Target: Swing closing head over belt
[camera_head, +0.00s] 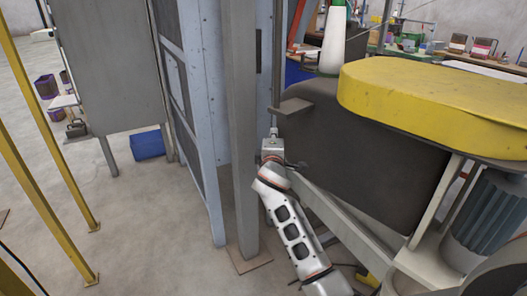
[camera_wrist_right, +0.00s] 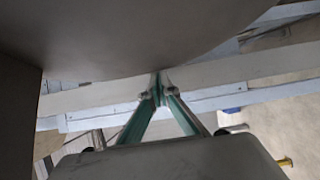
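A large dark grey housing (camera_head: 365,140) with a rounded yellow cover (camera_head: 430,95) fills the right of the head view. It may be the closing head; I cannot tell for sure. My right gripper (camera_head: 296,165) is small and dark beside the housing's lower left side, partly hard to make out. In the right wrist view its two green-edged fingers (camera_wrist_right: 161,88) converge to a point, with nothing visible between them. A dark grey surface (camera_wrist_right: 140,35) lies just above the tips; touching or apart I cannot tell. My left gripper is out of view. I cannot make out the belt.
A grey post (camera_head: 240,130) and a blue-grey cabinet (camera_head: 205,110) stand left of my right arm. A white thread cone (camera_head: 333,40) stands behind the housing. A light beam (camera_head: 345,220) runs below it. Yellow posts (camera_head: 40,110) stand at left, with open floor between.

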